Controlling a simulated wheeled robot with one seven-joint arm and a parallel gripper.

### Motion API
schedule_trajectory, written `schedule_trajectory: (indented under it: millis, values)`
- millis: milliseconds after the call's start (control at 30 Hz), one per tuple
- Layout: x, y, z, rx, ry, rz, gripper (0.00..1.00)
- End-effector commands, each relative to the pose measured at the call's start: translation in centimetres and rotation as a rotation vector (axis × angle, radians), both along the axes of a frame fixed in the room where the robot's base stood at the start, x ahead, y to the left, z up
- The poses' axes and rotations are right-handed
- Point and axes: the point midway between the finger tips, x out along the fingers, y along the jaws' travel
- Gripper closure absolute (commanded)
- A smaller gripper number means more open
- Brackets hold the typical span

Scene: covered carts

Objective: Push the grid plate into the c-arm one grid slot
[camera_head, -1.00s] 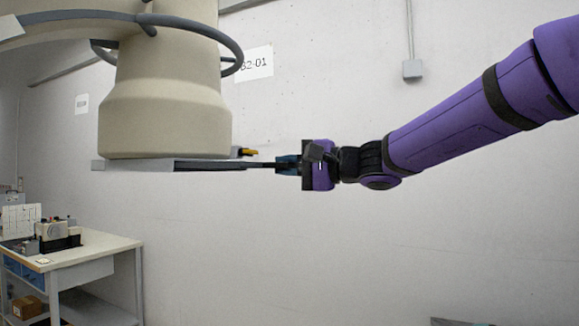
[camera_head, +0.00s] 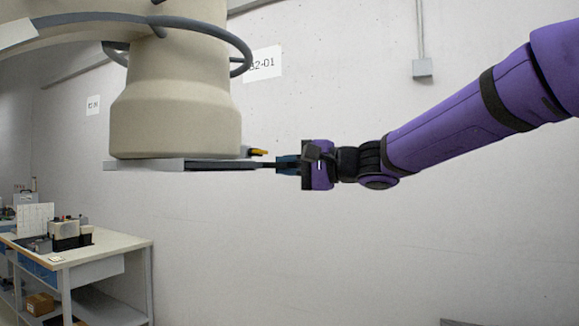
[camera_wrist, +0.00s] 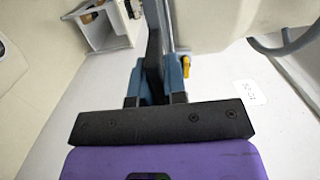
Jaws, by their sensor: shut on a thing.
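The c-arm one head (camera_head: 175,115) is a large beige drum at the upper left of the head view. Its grid slot (camera_head: 143,165) is a flat light grey frame under the drum. The dark thin grid plate (camera_head: 222,165) lies level, partly inside the slot, with its near end sticking out to the right. My gripper (camera_head: 284,165) is shut on that end, just right of the drum. In the wrist view, the blue fingers of my gripper (camera_wrist: 157,85) clamp the dark plate (camera_wrist: 153,62). The plate's far end is hidden.
A yellow latch (camera_head: 258,152) sits beside the slot opening, close to the plate; it also shows in the wrist view (camera_wrist: 186,66). A dark ring rail (camera_head: 246,50) circles the upper drum. A workbench (camera_head: 100,255) with equipment stands lower left. Space below my arm is clear.

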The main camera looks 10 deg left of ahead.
Motion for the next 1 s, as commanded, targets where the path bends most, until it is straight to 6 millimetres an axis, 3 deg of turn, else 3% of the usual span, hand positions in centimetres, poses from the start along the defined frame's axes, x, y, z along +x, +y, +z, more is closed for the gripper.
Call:
schedule_trajectory:
  millis: [1000]
  values:
    - [0.7,2.0,0.1,0.002,-0.001,0.001,1.0]
